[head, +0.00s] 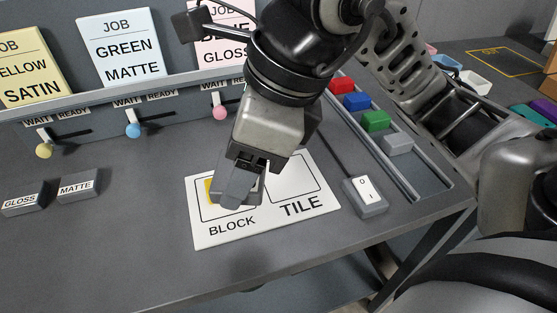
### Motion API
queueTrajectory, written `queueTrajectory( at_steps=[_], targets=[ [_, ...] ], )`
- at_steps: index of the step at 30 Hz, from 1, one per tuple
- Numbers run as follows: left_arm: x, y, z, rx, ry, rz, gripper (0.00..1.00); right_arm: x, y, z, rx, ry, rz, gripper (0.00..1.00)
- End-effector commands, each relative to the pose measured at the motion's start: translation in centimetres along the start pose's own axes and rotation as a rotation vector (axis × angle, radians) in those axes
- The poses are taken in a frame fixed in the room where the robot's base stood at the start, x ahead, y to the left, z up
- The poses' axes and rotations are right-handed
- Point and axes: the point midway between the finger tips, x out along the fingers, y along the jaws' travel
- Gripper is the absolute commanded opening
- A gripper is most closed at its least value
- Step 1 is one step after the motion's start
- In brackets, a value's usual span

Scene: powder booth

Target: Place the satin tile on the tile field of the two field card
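The two field card (265,227), white with outlined BLOCK and TILE fields, lies on the bench. The TILE field (299,180) at its right shows bare where I can see it. My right gripper (240,190) points down over the BLOCK field. A grey shape is at its fingertips; I cannot tell whether it is fingers alone or a held tile. A yellow block (210,191) shows partly behind the fingers on the BLOCK field. No tile with a readable SATIN label shows. Grey tiles marked GLOSS (23,201) and MATTE (78,186) lie at the left. My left gripper is out of view.
A switch box (365,195) stands right of the card. Red, blue, green and grey blocks (375,121) sit in a rail behind it. Job cards, including YELLOW SATIN (30,68) and GREEN MATTE (121,47), stand behind WAIT/READY sliders (133,130). The bench front left is clear.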

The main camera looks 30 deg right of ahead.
Motion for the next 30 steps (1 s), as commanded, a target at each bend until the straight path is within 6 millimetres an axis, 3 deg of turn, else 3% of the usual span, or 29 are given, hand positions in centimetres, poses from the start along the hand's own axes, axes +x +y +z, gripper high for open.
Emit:
queueTrajectory(
  at_steps=[11,15,26,30],
  targets=[
    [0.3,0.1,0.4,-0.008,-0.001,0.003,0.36,2.4,-7.9,-4.8,0.018,0.01,0.0,0.4],
    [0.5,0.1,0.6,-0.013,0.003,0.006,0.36,4.7,-9.9,-6.7,0.015,0.01,0.002,0.4],
    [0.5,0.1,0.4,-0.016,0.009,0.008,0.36,7.2,-12.5,-8.9,0.008,0.006,0.0,0.4],
    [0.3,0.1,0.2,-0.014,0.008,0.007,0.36,9.1,-12.3,-9.6,0.007,0.004,0.004,0.4]
  ],
)
